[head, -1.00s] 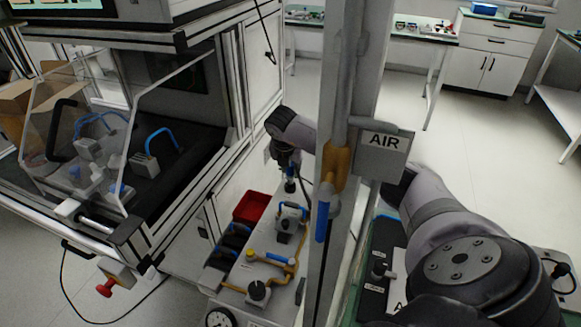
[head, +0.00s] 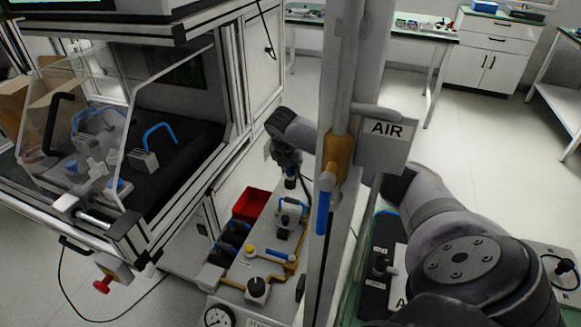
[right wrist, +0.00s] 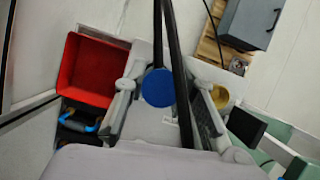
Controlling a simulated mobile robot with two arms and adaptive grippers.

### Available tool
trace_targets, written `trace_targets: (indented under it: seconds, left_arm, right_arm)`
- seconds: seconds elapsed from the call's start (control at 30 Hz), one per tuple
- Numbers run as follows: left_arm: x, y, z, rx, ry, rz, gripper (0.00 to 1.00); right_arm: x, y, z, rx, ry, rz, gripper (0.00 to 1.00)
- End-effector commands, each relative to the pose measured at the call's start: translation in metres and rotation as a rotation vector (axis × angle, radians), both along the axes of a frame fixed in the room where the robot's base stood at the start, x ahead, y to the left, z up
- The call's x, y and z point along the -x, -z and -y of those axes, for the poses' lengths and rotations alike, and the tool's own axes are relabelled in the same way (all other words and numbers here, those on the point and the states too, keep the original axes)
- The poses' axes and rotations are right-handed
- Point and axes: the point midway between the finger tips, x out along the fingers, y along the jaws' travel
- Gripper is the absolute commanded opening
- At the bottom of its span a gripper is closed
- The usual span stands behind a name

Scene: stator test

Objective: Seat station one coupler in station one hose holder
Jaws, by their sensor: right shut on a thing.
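My right gripper (head: 289,180) hangs below my right arm, beyond the grey post and above the fixture bench. In the right wrist view, its two fingers (right wrist: 165,108) stand on either side of a round blue end and a black hose. I take the blue end to be the coupler (right wrist: 158,87); the gripper is shut on it. The coupler's far side and the exact finger contact are hidden. I cannot pick out the station one hose holder with certainty. A yellow round part (right wrist: 219,97) shows just right of the fingers, apart from the coupler. My left gripper is out of view.
The grey post (head: 345,70) with its AIR sign (head: 387,129) stands close to my right arm. The bench (head: 235,275) carries a block with a blue handle (head: 291,204) and knobs. A red bin (head: 250,204) sits beside it. An enclosure with a clear guard stands left.

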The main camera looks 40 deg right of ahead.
Motion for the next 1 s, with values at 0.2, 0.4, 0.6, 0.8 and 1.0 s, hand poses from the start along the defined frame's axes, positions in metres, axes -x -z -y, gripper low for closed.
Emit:
trace_targets:
  seconds: [0.2, 0.4, 0.6, 0.8, 1.0]
  left_arm:
    - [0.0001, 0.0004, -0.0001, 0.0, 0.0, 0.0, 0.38]
    - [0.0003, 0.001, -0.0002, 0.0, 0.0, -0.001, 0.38]
    - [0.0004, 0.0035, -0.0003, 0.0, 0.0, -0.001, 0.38]
    - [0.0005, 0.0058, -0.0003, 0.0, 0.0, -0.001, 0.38]
    - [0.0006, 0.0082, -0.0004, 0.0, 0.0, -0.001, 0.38]
  right_arm:
    - [-0.0001, 0.0004, 0.0001, 0.0, 0.0, 0.0, 0.0]
    - [-0.0002, 0.001, 0.0001, 0.001, 0.0, 0.001, 0.0]
    - [-0.0002, 0.0039, 0.0001, 0.001, 0.0, 0.001, 0.0]
    - [-0.0002, 0.007, 0.0, 0.0, 0.0, 0.001, 0.0]
    - [-0.0002, 0.01, 0.0, 0.0, 0.0, 0.001, 0.0]
